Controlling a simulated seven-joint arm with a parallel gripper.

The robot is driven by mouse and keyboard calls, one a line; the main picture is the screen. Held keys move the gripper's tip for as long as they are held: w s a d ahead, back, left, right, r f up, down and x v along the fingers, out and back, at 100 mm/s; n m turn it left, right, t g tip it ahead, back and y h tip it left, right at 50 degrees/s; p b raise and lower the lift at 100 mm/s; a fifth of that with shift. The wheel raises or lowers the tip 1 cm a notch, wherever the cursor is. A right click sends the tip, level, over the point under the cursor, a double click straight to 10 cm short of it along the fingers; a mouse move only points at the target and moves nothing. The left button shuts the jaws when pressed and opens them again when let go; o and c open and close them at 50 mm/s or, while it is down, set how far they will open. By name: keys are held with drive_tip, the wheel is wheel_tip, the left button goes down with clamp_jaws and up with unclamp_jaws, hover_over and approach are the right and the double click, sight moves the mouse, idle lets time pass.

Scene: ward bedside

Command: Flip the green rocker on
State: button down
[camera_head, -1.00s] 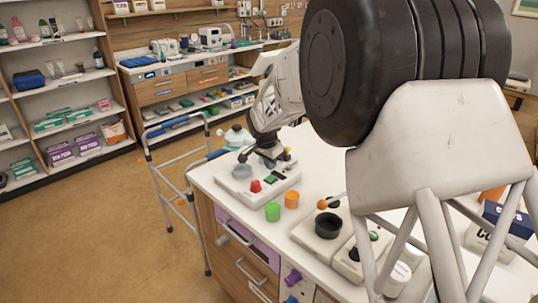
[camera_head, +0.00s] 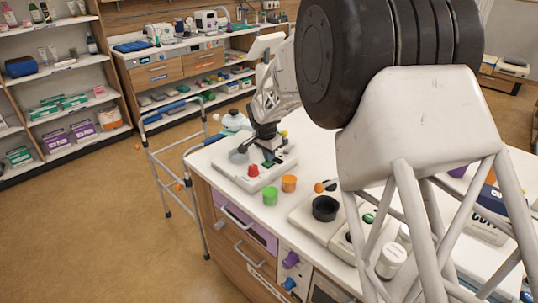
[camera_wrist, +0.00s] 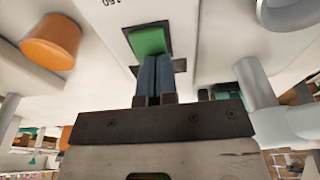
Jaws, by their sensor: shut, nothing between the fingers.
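The green rocker (camera_wrist: 150,40) sits in a dark frame on a pale panel in the wrist view. My gripper (camera_wrist: 153,60) is shut and empty. Its two blue-grey fingertips are together at the rocker's near edge, over the frame; I cannot tell whether they touch or press it. In the head view my gripper (camera_head: 268,152) points down over the pale control panel (camera_head: 228,172) and largely hides the rocker. Which way the rocker is tilted is not clear.
The panel also bears a red knob (camera_head: 253,171) and a grey round part (camera_head: 238,156). A green cup (camera_head: 270,196) and an orange cup (camera_head: 289,184) stand in front. Another panel with a black cup (camera_head: 325,208) is to the right. A walking frame (camera_head: 165,165) stands left.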

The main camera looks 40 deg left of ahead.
sight(266, 163)
drive_tip(key=shift+w+f+g, duration=0.25)
drive_tip(key=shift+f+g, duration=0.2)
drive_tip(key=shift+g, duration=0.05)
drive_tip(key=shift+s+d+f, duration=0.1)
drive_tip(key=shift+s+f, duration=0.1)
drive_tip(key=shift+s, duration=0.85)
wheel_tip(266, 163, up, 15)
drive_tip(key=shift+s, duration=0.2)
idle(0.4)
drive_tip(key=shift+s+d, duration=0.1)
idle(0.4)
